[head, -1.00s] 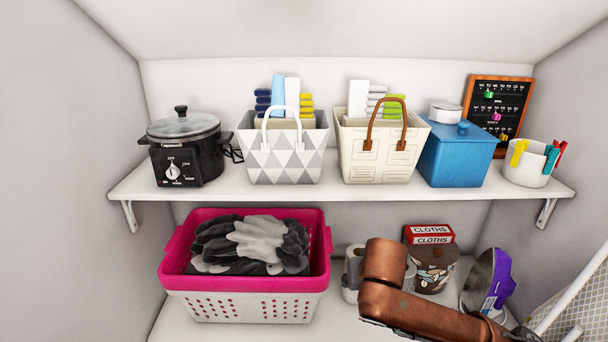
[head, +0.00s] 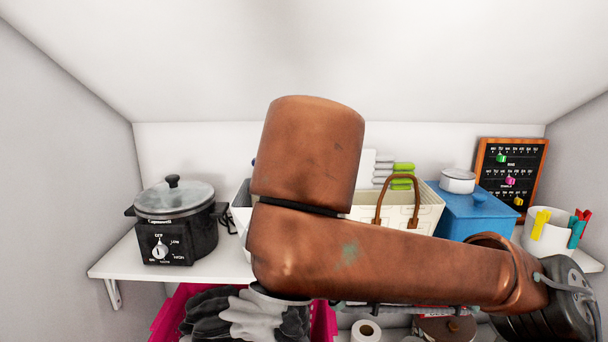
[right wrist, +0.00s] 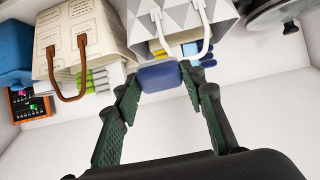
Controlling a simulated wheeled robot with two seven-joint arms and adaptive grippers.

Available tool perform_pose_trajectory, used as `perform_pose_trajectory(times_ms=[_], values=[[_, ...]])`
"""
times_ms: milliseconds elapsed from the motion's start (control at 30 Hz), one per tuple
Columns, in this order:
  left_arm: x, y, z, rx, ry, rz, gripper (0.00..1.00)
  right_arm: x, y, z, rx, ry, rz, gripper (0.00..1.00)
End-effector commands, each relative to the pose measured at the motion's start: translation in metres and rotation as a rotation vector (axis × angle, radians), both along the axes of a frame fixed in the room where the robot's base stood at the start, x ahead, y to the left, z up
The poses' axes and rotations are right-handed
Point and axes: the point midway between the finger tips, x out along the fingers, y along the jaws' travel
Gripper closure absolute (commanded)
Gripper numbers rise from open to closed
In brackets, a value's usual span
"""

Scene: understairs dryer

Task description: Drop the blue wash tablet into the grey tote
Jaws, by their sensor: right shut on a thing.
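The blue wash tablet (right wrist: 160,76) is pinched between the fingertips of my right gripper (right wrist: 160,82) in the right wrist view. In that view the grey tote (right wrist: 178,20), with grey and white triangles and a white handle, shows just beyond the tablet, which overlaps its edge. I cannot tell whether the tablet is over its opening. In the head view my right arm covers most of the grey tote (head: 241,208), and the right gripper and tablet are hidden. My left gripper is in neither view.
A cream tote (head: 430,212) with a brown handle stands beside the grey tote. A slow cooker (head: 174,220) is left, and a blue box (head: 476,215) and white peg pot (head: 546,238) are right. The pink basket (head: 171,318) is below. Free wall space rises above the shelf.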

Motion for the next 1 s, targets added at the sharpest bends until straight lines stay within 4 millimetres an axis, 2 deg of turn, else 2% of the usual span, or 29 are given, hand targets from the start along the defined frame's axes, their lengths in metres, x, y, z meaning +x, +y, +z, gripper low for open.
perform_pose_trajectory(times_ms=[133,267,767,1000], values=[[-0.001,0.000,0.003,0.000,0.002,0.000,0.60,-0.004,0.004,0.011,0.002,-0.011,0.002,0.83],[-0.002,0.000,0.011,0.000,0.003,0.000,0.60,0.006,0.007,0.011,0.002,-0.009,0.007,0.83],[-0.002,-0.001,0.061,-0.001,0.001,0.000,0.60,0.072,0.006,0.013,0.004,-0.008,0.006,0.83],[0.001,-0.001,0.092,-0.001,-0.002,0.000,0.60,0.104,0.006,0.012,0.004,-0.005,0.006,0.83]])
